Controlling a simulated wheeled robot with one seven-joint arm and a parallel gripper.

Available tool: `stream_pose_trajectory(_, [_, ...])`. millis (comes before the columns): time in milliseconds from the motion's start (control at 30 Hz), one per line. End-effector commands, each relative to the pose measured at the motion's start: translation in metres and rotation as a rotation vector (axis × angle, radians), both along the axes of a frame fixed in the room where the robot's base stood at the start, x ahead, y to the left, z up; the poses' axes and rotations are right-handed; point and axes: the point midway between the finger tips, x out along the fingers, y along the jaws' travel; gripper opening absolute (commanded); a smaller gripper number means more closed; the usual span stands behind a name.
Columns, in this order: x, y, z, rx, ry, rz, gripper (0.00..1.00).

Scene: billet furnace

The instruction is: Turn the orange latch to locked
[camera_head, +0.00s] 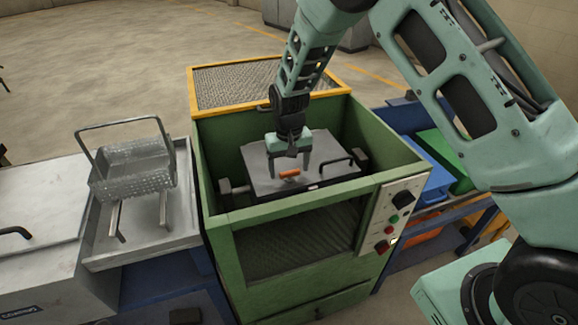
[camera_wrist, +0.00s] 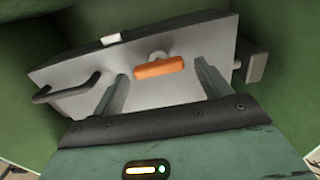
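The orange latch (camera_head: 290,173) is a short bar on a grey metal lid (camera_head: 255,162) inside the green furnace housing. In the wrist view the latch (camera_wrist: 159,68) lies nearly level across the picture, tilted slightly, on a round grey pivot (camera_wrist: 157,56). My gripper (camera_head: 290,186) points down over the lid. In the wrist view my gripper (camera_wrist: 163,78) has its two fingers apart, one on each side of the latch. The latch appears free between them; I cannot tell whether either finger touches it.
A black handle (camera_head: 338,164) stands on the lid's right side. The green housing walls (camera_head: 228,165) surround the lid. A control panel (camera_head: 396,215) with knobs and buttons is at front right. A wire basket (camera_head: 132,168) stands on the left bench.

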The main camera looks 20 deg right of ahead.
Motion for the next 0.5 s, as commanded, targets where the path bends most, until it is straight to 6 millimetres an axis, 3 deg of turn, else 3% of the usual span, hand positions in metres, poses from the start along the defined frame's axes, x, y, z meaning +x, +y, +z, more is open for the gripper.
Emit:
stream_pose_trajectory(333, [-0.001,0.0,0.003,0.0,0.002,0.002,0.76])
stream_pose_trajectory(500, [0.0,0.0,0.026,0.001,-0.002,0.001,0.76])
